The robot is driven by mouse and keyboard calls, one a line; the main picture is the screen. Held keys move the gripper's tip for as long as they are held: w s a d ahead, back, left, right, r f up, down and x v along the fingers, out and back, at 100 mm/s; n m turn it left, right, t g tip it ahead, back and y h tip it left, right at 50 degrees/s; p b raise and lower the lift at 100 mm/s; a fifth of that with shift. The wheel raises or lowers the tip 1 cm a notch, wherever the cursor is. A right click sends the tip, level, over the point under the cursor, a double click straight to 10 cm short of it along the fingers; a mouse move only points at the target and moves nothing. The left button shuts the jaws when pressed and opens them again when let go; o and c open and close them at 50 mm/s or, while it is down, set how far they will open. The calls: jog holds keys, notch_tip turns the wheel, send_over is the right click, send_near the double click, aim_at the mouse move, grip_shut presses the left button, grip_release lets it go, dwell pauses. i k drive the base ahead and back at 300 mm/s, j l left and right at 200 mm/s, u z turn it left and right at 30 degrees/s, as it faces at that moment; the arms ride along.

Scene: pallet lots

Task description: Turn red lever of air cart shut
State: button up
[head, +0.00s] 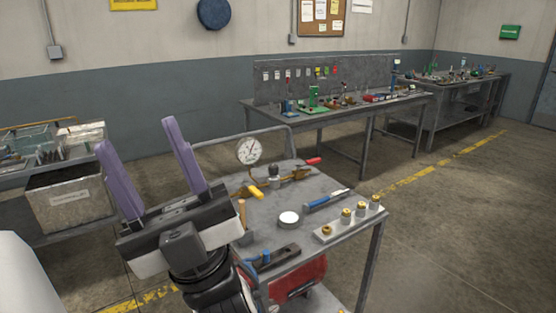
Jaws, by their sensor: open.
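The air cart (345,228) is a grey metal table in front of me. Near its far side is a brass valve assembly (277,181) with a round white gauge (249,151). A red lever (314,161) points right from the valve assembly. A yellow lever (256,193) points toward the near left. My gripper (142,160) is open and empty, with two purple fingers pointing up. It is left of the cart's levers and nearer to me, apart from the red lever. My gripper and arm hide the cart's left part.
On the cart lie a blue-handled tool (325,200), a white round tin (288,219), a plate with several brass fittings (350,223) and a dark plane-like tool (275,258). A workbench (352,109) stands behind. A bin (70,198) is at left. Floor to the right is clear.

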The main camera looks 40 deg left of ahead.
aim_at(316, 160)
jog(key=u, duration=0.9)
jog(key=i+l, duration=0.25)
jog(key=i+l+u, duration=0.15)
jog(key=l, duration=0.35)
jog(key=i+l, duration=0.35)
jog(key=i+l+u, duration=0.15)
jog(key=l, duration=0.25)
jog(key=i+l, duration=0.3)
jog(key=l, duration=0.15)
jog(key=i+l+u, duration=0.15)
jog(key=l, duration=0.25)
jog(key=i+l, duration=0.25)
jog(key=l, duration=0.2)
jog(key=i+l+u, duration=0.1)
jog(key=l, duration=0.35)
jog(key=i+l, duration=0.1)
jog(key=i, duration=0.25)
jog(key=i+l, duration=0.1)
jog(key=i, duration=0.2)
jog(key=u, duration=0.05)
